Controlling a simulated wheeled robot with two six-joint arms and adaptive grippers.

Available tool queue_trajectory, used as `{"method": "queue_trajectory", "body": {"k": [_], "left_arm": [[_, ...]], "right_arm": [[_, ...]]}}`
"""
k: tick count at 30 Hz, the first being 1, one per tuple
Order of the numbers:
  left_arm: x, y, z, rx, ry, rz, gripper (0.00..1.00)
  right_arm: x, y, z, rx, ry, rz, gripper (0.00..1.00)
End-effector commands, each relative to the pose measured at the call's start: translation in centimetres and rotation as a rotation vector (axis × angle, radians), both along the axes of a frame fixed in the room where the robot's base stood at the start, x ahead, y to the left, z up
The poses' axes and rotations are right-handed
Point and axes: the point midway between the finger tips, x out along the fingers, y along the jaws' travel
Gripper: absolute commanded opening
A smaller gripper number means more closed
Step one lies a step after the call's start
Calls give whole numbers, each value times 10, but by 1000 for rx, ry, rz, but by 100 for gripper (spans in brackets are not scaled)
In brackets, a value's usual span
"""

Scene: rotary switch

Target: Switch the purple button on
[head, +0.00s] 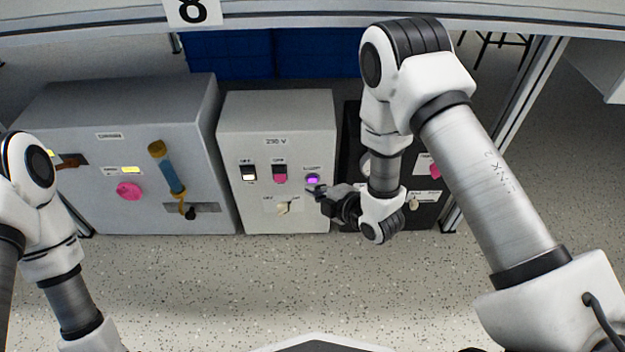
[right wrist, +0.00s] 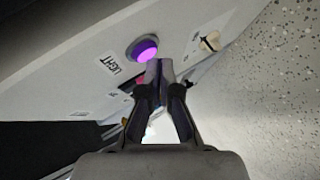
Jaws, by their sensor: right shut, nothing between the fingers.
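The purple button (head: 312,180) is on the upper right of the front of the grey middle box (head: 262,125), and it glows. In the right wrist view the glowing button (right wrist: 144,49) sits just beyond the fingertips, with a "LIGHT" label beside it. My right gripper (head: 315,190) is shut and empty, its tips close to the button's lower edge. In the right wrist view the shut fingertips (right wrist: 158,68) show just below the button; I cannot tell whether they touch it. My left arm shows at the left, but its gripper is out of view.
The middle box also carries a black-and-white switch (head: 249,172), a pink switch (head: 280,173) and a cream rotary knob (head: 283,208). A larger grey box (head: 110,185) with a pink button and a lever stands left. A dark box (head: 423,210) stands right. The speckled floor in front is clear.

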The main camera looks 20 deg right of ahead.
Motion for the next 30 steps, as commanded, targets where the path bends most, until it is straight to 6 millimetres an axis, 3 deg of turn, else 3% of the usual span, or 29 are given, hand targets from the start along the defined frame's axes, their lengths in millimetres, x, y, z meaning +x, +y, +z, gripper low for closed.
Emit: {"method": "queue_trajectory", "body": {"k": [18,30], "left_arm": [[0,0,12,0,0,0,40],[0,0,11,0,0,0,40]], "right_arm": [[-57,17,0,-1,3,1,0],[-58,17,0,0,1,0,0]]}}
